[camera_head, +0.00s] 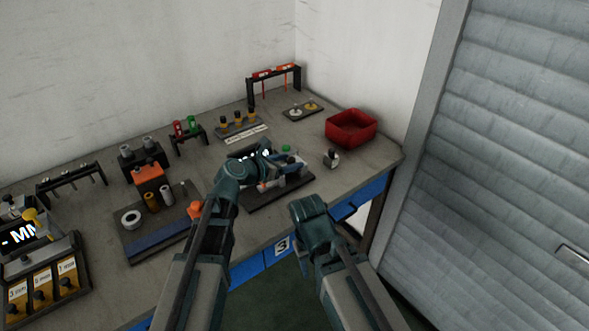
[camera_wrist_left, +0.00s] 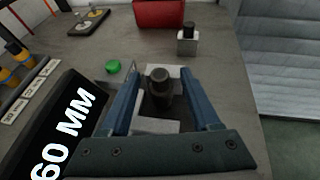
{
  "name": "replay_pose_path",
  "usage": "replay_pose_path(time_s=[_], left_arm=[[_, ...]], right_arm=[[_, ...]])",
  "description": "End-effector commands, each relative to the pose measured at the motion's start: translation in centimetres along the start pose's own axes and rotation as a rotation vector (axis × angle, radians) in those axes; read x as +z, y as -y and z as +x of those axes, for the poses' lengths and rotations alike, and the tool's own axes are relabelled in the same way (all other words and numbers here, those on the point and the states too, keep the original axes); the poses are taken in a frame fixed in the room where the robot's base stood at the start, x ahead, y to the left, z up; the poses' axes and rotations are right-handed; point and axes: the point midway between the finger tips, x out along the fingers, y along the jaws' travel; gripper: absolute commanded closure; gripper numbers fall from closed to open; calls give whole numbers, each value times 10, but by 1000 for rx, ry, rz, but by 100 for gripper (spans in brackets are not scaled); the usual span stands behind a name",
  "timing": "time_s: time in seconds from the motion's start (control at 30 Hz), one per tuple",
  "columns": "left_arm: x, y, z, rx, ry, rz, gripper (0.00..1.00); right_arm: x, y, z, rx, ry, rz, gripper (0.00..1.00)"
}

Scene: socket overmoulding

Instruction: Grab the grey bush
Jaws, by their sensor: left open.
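A dark grey, round-topped cylinder (camera_wrist_left: 160,88) stands upright between my open left fingers in the left wrist view, in a fixture with light grey blocks. I see a gap on both sides of it. My left gripper (camera_wrist_left: 161,70) also shows in the head view (camera_head: 286,168), over the black measuring station at the bench middle, hiding part of it. A light grey bush (camera_head: 167,193) stands on the dark mat to the left, beside a brown bush (camera_head: 151,202) and a white ring (camera_head: 131,219).
The station has a "60 MM" display (camera_wrist_left: 68,130) and a green button (camera_wrist_left: 113,66). A red bin (camera_head: 351,127) and a small light block with a black top (camera_head: 331,159) stand to the right. Racks of parts line the back. The bench's right front corner is clear.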

Motion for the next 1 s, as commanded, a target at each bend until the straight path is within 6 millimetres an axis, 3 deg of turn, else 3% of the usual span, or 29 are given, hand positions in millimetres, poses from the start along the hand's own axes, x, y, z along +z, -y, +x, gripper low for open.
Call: replay_pose_path(time_s=[0.17,0.5,1.0], left_arm=[[0,0,0,0,0,0,37],[0,0,-1,0,0,0,98],[1,0,-1,0,0,0,100]], right_arm=[[0,0,0,0,0,0,50],[0,0,0,0,0,0,50],[0,0,-1,0,0,0,50]])
